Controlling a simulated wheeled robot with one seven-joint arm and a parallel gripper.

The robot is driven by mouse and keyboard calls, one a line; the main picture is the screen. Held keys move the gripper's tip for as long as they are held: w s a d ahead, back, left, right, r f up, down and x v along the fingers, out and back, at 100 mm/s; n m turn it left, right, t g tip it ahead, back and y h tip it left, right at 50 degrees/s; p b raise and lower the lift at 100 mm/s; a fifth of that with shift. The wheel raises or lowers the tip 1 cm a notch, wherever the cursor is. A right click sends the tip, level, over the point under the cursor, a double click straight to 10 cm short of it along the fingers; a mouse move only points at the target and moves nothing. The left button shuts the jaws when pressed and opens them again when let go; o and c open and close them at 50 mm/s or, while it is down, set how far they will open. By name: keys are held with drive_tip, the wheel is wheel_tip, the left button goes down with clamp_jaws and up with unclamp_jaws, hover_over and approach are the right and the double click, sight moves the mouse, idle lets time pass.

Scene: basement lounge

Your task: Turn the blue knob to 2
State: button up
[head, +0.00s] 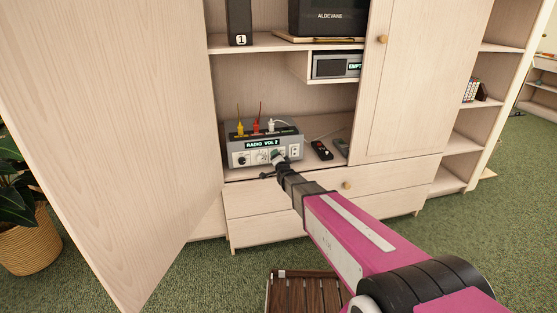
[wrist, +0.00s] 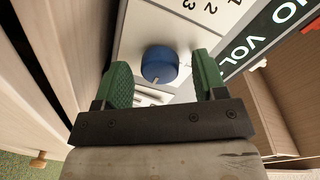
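The blue knob (wrist: 159,65) is on the pale front panel in the wrist view, with a light pointer mark on its lower side. Printed digits, among them 2 and 3, show above and right of it. My gripper (wrist: 163,82) is open, with one green finger on each side of the knob and visible gaps between. I cannot tell how deep the fingers reach around it. In the head view the grey radio box (head: 234,148) stands on the cabinet shelf and its display (head: 264,143) reads "RADIO VOL 2". My gripper (head: 278,157) is at its front there and hides the knob.
An open cabinet door (head: 120,130) stands at left, and a closed door (head: 412,90) is at right. A slatted wooden item (head: 302,292) is on the floor.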

drive_tip(key=shift+s, duration=0.15)
drive_tip(key=v, duration=1)
drive_tip(key=shift+s, duration=0.3)
drive_tip(key=shift+d, duration=0.1)
drive_tip(key=s+d+f+n+g+h, duration=0.1)
drive_tip(key=s+d+f+n+g, duration=0.1)
drive_tip(key=s+d+f+g, duration=0.3)
drive_tip(key=s+d+f+n+g+h, duration=0.1)
drive_tip(key=s+d+n+g+h, duration=0.15)
drive_tip(key=d, duration=0.45)
drive_tip(key=s+d+n+g, duration=0.2)
drive_tip(key=s+d+g, duration=0.2)
drive_tip(key=s, duration=0.4)
drive_tip(key=s+d+n+g, duration=0.2)
drive_tip(key=s+d+g, duration=0.3)
drive_tip(key=s, duration=0.3)
drive_tip(key=shift+h, duration=0.35)
